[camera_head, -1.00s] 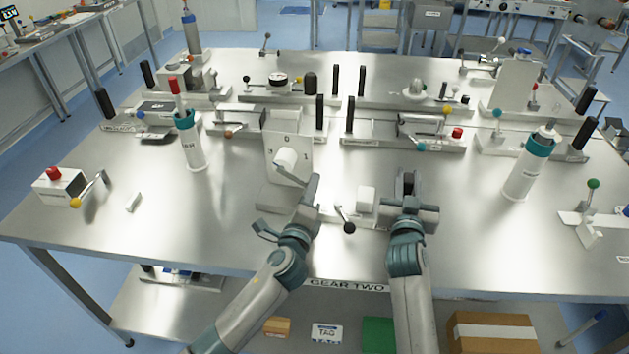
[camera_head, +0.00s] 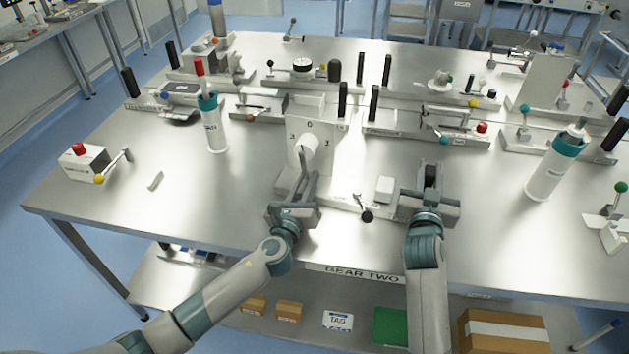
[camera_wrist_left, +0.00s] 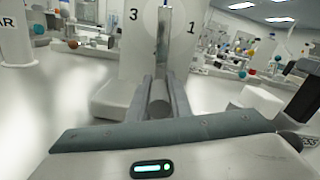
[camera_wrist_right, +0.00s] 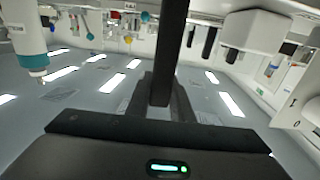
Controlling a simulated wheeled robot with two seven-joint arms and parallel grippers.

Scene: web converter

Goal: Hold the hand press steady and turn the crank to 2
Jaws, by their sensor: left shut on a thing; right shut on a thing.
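The hand press has an upright white plate (camera_head: 325,133) with the numerals 3, 0 and probably 1 on it, and a round white hub (camera_head: 311,146) at its middle. My left gripper (camera_head: 303,180) is shut on the crank's grip just below and in front of the hub. In the left wrist view the grey crank part (camera_wrist_left: 162,95) sits between the fingers, before the plate (camera_wrist_left: 140,40) showing 3 and 1; no 2 shows. My right gripper (camera_head: 431,178) is shut on a black upright handle (camera_wrist_right: 168,55) at the right end of the press base.
A white block (camera_head: 385,189) and a black-knobbed lever (camera_head: 366,214) lie between my grippers. White-and-teal bottles stand left (camera_head: 213,125) and right (camera_head: 552,170). A box with a red button (camera_head: 82,162) is far left. Several fixtures line the table's back.

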